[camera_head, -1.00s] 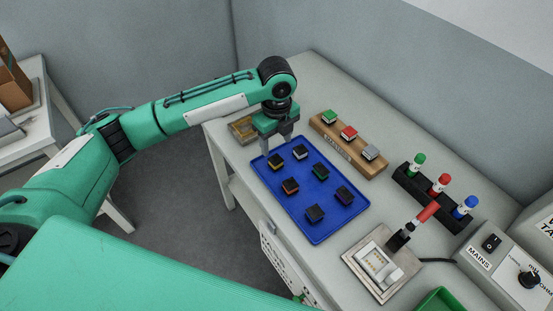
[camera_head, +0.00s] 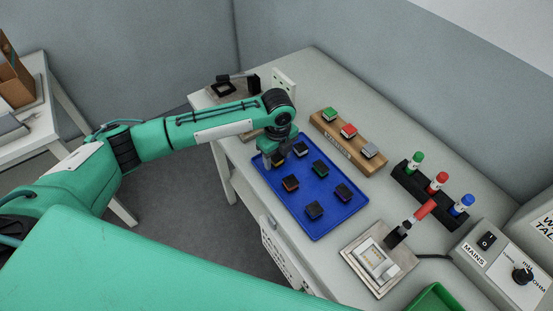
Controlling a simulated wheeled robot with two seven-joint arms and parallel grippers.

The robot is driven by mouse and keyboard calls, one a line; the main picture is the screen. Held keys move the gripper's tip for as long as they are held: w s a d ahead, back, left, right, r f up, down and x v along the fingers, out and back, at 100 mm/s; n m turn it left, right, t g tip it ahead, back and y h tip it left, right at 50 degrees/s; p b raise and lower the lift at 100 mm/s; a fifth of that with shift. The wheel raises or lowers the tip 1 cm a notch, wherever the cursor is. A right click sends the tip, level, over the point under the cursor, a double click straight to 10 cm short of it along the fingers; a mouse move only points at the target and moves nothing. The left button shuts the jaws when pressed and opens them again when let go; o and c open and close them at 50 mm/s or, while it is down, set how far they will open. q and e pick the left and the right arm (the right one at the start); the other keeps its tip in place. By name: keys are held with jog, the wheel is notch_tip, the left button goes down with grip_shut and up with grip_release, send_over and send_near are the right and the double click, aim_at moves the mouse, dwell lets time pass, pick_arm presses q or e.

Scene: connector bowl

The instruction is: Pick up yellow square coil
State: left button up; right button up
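A blue tray (camera_head: 318,228) on the bench holds several small dark square coils with coloured edges. The yellow-edged coil (camera_head: 279,161) lies near the tray's far left corner, partly hidden by my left gripper. My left gripper (camera_head: 271,161) points down at that coil, very close to it. The wrist and one finger hide the gap, so I cannot tell whether the fingers touch the coil or are closed. My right gripper is not in view.
A wooden block (camera_head: 348,143) with green, red and grey pieces stands right of the tray. A black rack (camera_head: 431,195) holds three coloured-cap bottles. A test fixture (camera_head: 378,262) with a red handle and a control box (camera_head: 503,262) are nearer. Neighbouring coils sit close to the gripper.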

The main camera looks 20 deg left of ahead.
pick_arm(q)
jog(key=c, duration=0.9)
jog(key=shift+r, duration=0.1)
